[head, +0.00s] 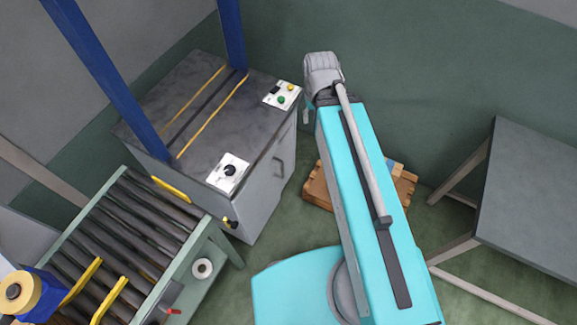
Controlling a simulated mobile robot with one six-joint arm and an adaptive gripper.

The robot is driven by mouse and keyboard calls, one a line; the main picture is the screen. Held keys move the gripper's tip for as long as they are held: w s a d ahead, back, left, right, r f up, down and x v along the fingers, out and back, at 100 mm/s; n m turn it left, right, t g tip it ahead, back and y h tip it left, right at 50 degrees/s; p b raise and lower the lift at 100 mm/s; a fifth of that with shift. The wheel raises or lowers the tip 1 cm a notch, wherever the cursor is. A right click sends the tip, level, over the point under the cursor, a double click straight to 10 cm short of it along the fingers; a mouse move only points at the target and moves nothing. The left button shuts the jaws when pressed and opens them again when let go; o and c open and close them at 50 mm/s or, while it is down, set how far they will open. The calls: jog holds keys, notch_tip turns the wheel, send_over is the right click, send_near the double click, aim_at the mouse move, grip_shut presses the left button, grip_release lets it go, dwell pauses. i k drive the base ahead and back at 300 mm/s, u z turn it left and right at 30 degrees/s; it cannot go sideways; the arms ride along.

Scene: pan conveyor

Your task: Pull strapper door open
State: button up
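The strapper is a grey cabinet with a dark worn top (188,92) and a blue arch over it, at the upper left of the head view. Its door (262,190) is on the side facing right and looks shut, flush with the cabinet. A dark bar handle (279,167) sits on the door's upper part. My turquoise arm rises to the right of the door, its grey joint level with the strapper's top corner. My gripper cannot be made out; the arm may hide it. Nothing visible touches the handle.
A roller conveyor (150,235) adjoins the strapper at lower left. Control panels with buttons (283,95) and a knob (228,172) sit on the top. A wooden pallet (318,190) lies behind my arm. A grey table (530,200) stands at right. Green floor separates arm and door.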

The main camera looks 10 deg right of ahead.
aim_at(257, 200)
jog(key=z, duration=0.4)
jog(key=k, duration=1.85)
jog(key=u, duration=0.45)
jog(key=i, duration=1)
jog(key=z, duration=0.1)
